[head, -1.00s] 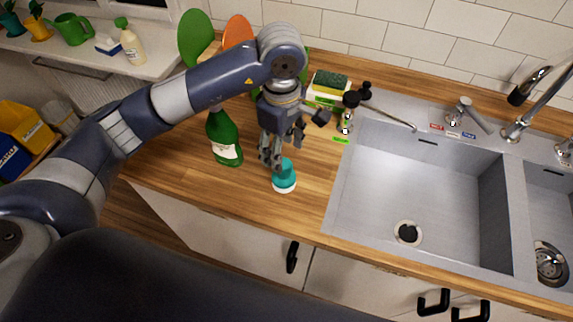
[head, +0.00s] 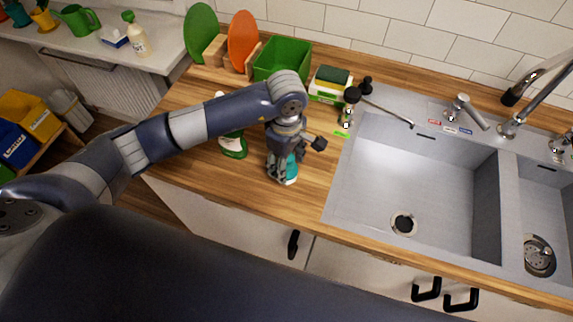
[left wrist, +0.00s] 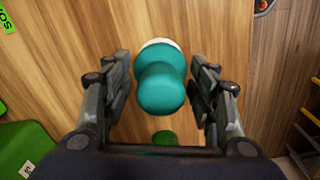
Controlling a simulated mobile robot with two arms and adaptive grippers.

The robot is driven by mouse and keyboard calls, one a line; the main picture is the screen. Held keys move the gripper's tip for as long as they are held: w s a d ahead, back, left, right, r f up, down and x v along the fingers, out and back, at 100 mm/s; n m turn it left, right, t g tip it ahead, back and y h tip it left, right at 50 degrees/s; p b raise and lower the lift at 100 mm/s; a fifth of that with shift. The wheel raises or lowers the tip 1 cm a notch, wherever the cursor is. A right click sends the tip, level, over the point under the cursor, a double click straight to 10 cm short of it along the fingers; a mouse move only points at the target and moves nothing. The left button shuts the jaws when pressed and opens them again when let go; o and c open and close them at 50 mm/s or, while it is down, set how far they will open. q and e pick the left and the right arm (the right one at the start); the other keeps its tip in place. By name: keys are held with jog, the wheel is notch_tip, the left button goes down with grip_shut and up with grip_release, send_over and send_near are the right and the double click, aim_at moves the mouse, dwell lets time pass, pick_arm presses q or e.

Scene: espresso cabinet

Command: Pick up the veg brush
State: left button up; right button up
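The veg brush (head: 292,171), teal with a white base, stands on the wooden counter left of the sink. In the left wrist view the brush (left wrist: 160,82) sits between the two fingers. My left gripper (head: 281,172) is down around it, one finger on each side. The fingers (left wrist: 160,88) are spread, with narrow gaps beside the brush and no clear contact. In the head view the gripper partly hides the brush. My right gripper is not in view.
A green bottle (head: 233,145) stands left of the gripper, partly behind my arm. A green bin (head: 283,58), a sponge box (head: 330,84) and a soap dispenser (head: 348,108) stand behind. The steel sink (head: 420,175) is to the right. The counter's front edge is close.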

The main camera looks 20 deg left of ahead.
pick_arm(q)
jog(key=shift+s, duration=0.1)
jog(key=c, duration=0.9)
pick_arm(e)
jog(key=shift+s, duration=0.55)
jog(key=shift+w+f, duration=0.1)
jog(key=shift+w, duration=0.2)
pick_arm(q)
jog(key=shift+r+b, duration=0.6)
notch_tip(320, 180, up, 2)
jog(key=shift+r+b, duration=0.1)
jog(key=shift+b, duration=0.65)
jog(key=s+d+r+b, duration=0.1)
jog(key=s+d+b, duration=0.4)
jog(key=s, duration=0.8)
jog(key=shift+s+d+r, duration=0.35)
jog(key=shift+s+d, duration=0.05)
jog(key=shift+d, duration=1.1)
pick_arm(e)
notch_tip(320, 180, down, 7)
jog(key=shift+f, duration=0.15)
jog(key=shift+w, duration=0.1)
